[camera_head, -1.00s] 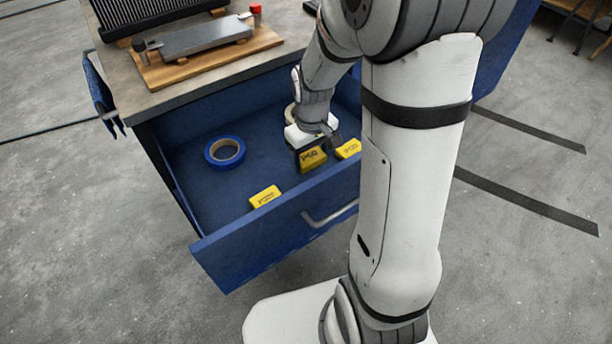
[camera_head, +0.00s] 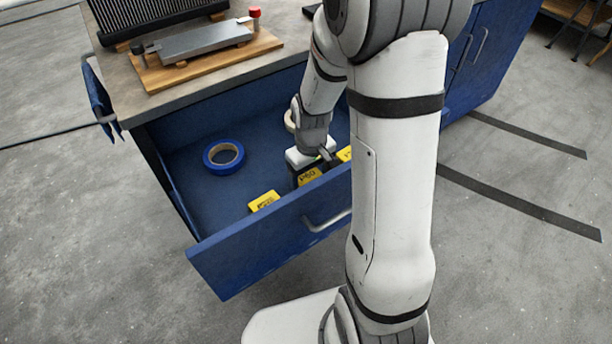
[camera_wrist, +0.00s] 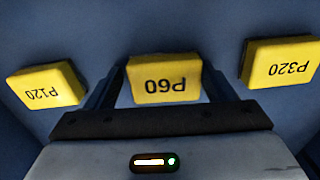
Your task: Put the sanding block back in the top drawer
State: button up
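The yellow sanding block marked P60 (camera_wrist: 164,79) is between my gripper's two fingers in the wrist view, and both fingers appear to meet its sides. In the head view my gripper (camera_head: 318,165) points down inside the open blue top drawer (camera_head: 255,250), near its front panel. The held block (camera_head: 308,177) is low in the drawer; I cannot tell whether it touches the floor. Yellow blocks marked P120 (camera_wrist: 46,86) and P320 (camera_wrist: 281,62) lie on either side of it, apart from it.
A blue tape roll (camera_head: 223,158) lies in the drawer's left part. The drawer front has a grey handle (camera_head: 326,222). A wooden board with a metal plate (camera_head: 204,42) stands on the cabinet top.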

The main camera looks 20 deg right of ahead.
jog(key=shift+o, duration=1)
jog(key=shift+r, duration=0.1)
notch_tip(320, 180, up, 12)
jog(key=p, duration=0.3)
notch_tip(320, 180, up, 12)
jog(key=m+t+p, duration=0.1)
jog(key=p, duration=0.6)
send_over(310, 177)
jog(key=s, duration=0.5)
jog(key=s+a+r+m+t+p, duration=0.1)
jog(key=s+r+m+p, duration=0.1)
jog(key=s+r+p, duration=0.3)
jog(key=s+r, duration=0.3)
jog(key=r, duration=0.1)
jog(key=shift+a+m+t+p, duration=0.15)
jog(key=shift+m+t+p, duration=0.15)
jog(key=shift+p, duration=0.05)
